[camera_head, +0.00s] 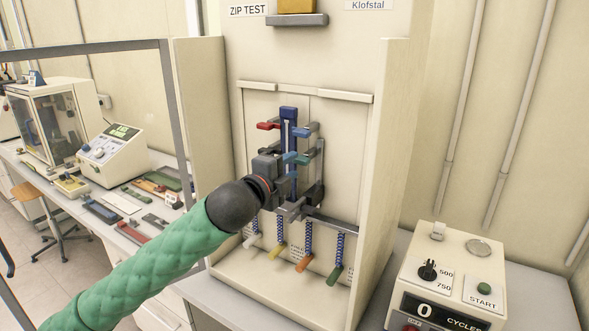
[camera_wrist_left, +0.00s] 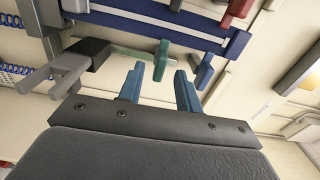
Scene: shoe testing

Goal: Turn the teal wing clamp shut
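The teal wing clamp (camera_head: 303,159) is on the right side of the blue upright zip strip (camera_head: 289,117), below a blue wing clamp (camera_head: 305,131). In the left wrist view the teal clamp's wing (camera_wrist_left: 161,60) shows between my two blue fingertips, with gaps on both sides. The blue clamp's wing (camera_wrist_left: 203,72) is just right of the right finger. My left gripper (camera_head: 290,158) is open in front of the strip, and its dark body hides part of the rig. Whether a finger touches the wing, I cannot tell. My right gripper is not in view.
A red wing clamp (camera_head: 268,126) is at the upper left of the strip. A grey clamp lever (camera_wrist_left: 65,70) is close left of my fingers. Coloured tabs on blue springs hang below. The cabinet's right side wall (camera_head: 385,150) and a cycle counter box (camera_head: 450,275) stand at right.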

